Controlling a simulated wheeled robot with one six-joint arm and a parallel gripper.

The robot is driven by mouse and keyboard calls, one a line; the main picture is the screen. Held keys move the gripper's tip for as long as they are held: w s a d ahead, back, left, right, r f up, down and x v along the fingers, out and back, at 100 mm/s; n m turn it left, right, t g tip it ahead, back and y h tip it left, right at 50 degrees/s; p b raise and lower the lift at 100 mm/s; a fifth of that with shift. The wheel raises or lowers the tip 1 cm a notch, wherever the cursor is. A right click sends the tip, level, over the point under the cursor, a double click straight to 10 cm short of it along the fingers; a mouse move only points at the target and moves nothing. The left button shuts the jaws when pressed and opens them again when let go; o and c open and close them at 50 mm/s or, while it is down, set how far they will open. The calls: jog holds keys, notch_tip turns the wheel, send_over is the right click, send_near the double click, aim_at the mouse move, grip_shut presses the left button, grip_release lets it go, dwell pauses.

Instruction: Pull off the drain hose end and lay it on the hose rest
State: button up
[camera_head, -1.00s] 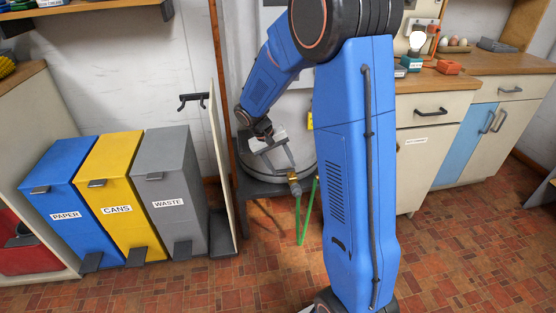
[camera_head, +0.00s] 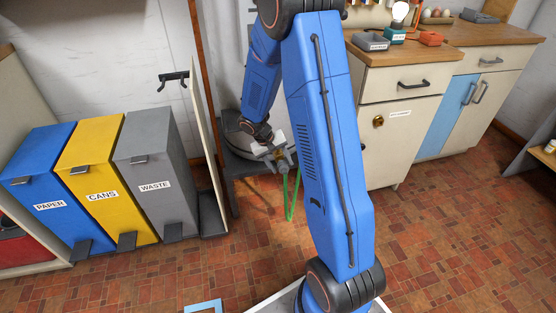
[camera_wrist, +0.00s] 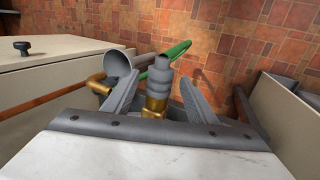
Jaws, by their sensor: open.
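My gripper (camera_wrist: 157,98) is open in the wrist view, one grey finger to each side of a stepped grey hose end (camera_wrist: 159,72). The hose end stands above a brass fitting (camera_wrist: 156,104); whether the fingers touch it is unclear. A green hose (camera_wrist: 172,52) runs behind them. In the head view my gripper (camera_head: 283,158) is low beside the round grey tub (camera_head: 236,128), and the green hose (camera_head: 291,197) hangs below it in a loop. A dark two-pronged bracket (camera_head: 173,79), which looks like the hose rest, is on the wall and empty.
A thin upright panel (camera_head: 206,150) stands between the tub and the waste bin (camera_head: 156,172). A copper pipe (camera_wrist: 50,97) and a wide grey pipe mouth (camera_wrist: 120,62) are close to the left finger. A cabinet (camera_head: 402,125) stands right. The tiled floor is open in front.

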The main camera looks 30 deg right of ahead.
aim_at(284, 172)
jog(key=shift+f, duration=0.15)
jog(key=c, duration=1.2)
jog(key=shift+s, duration=0.1)
jog(key=shift+s+a, duration=0.2)
jog(key=shift+s, duration=0.6)
jog(key=shift+s+a, duration=0.25)
jog(key=shift+s, duration=0.55)
jog(key=shift+s+a, duration=0.2)
jog(key=shift+s, duration=0.6)
